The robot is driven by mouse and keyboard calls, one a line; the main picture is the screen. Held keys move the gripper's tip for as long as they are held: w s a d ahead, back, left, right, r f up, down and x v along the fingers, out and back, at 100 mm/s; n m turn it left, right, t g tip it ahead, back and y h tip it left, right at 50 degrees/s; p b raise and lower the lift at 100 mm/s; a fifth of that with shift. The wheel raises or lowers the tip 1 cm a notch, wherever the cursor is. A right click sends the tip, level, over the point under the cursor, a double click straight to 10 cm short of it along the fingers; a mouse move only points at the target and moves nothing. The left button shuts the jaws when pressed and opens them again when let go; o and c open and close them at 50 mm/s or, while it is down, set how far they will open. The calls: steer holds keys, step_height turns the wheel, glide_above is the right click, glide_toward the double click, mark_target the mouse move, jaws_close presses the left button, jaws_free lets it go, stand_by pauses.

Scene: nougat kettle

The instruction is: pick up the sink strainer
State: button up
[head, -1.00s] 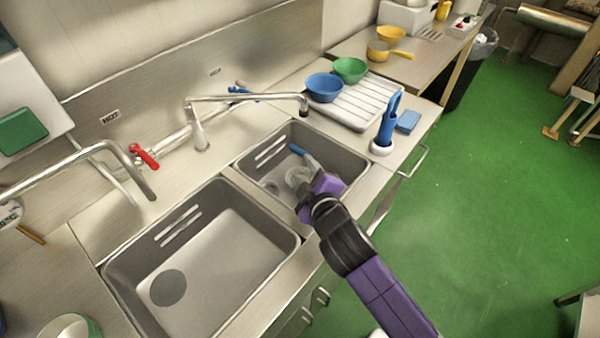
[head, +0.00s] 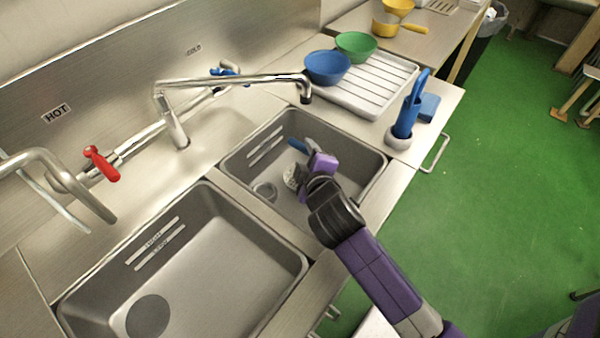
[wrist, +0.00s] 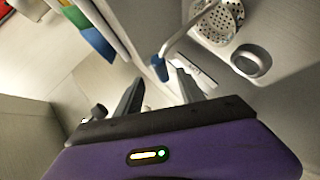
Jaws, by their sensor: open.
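A small round grey metal cup with a raised rim, which looks like the sink strainer (head: 264,191), sits on the floor of the right-hand sink basin (head: 236,166). It also shows in the wrist view (wrist: 250,62) at the upper right, outside the jaws. My gripper (wrist: 157,88) is open and empty, above the basin. In the head view its purple body (head: 323,163) is right of the strainer, and its fingertips are hard to make out. Whether the strainer lies in the drain hole or beside it, I cannot tell.
A perforated metal bowl (wrist: 222,20) lies close to the strainer. A rod with a blue end (wrist: 159,68) shows beyond my fingers and seems joined to it. The faucet (head: 235,82) reaches over the basin's back. The left basin (head: 215,260) is empty.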

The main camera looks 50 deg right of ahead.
mark_target(303, 150)
steer(key=x, duration=0.3)
steer(key=shift+f, duration=0.15)
steer(key=shift+p+x, duration=0.6)
steer(key=shift+x, duration=2.1)
steer(key=shift+s+d, duration=0.1)
jaws_close()
